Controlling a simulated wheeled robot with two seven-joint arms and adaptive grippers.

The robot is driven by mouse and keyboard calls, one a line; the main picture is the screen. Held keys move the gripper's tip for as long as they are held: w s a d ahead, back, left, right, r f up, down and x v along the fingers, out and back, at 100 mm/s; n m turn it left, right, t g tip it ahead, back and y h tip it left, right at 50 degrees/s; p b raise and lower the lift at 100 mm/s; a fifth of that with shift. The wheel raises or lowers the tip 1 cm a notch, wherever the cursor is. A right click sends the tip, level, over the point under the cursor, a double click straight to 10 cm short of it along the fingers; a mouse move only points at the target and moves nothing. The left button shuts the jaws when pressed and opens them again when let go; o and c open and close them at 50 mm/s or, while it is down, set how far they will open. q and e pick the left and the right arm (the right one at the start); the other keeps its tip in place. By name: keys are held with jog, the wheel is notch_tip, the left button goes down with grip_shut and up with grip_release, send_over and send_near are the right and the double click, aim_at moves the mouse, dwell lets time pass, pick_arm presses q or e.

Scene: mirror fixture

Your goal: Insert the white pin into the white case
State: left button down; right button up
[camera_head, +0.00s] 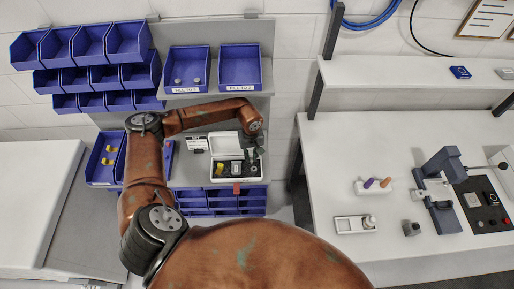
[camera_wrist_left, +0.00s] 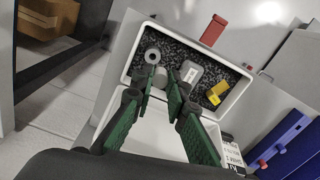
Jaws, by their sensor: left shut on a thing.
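The white case (camera_head: 225,142) stands open on the shelf of the back rack, its lid raised. In the left wrist view the case (camera_wrist_left: 206,47) shows dark grey foam inside with a grey block (camera_wrist_left: 191,72) and a yellow piece (camera_wrist_left: 217,91) in it. My left gripper (camera_head: 252,153) is over the right part of the case. Whether the pin's lower end touches the foam cannot be told. My right gripper is out of view.
Blue bins (camera_head: 240,72) hang above and beside the case. A red tab (camera_wrist_left: 213,31) sits near the case rim. The white table (camera_head: 330,150) on the right carries a small tray (camera_head: 348,225), a holder with coloured pegs (camera_head: 375,188) and a blue-grey press (camera_head: 440,180).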

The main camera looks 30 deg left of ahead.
pick_arm(q)
jog(key=f+b, duration=0.1)
jog(key=f, duration=0.1)
jog(key=w+f+b, duration=0.1)
jog(key=f, duration=0.2)
jog(key=shift+w+d+f, duration=0.1)
jog(key=shift+w+d, duration=0.05)
jog(key=shift+d, duration=0.05)
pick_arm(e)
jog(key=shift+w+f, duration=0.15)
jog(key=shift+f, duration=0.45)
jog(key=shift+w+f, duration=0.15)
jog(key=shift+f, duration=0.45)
pick_arm(q)
jog(key=shift+b, duration=0.55)
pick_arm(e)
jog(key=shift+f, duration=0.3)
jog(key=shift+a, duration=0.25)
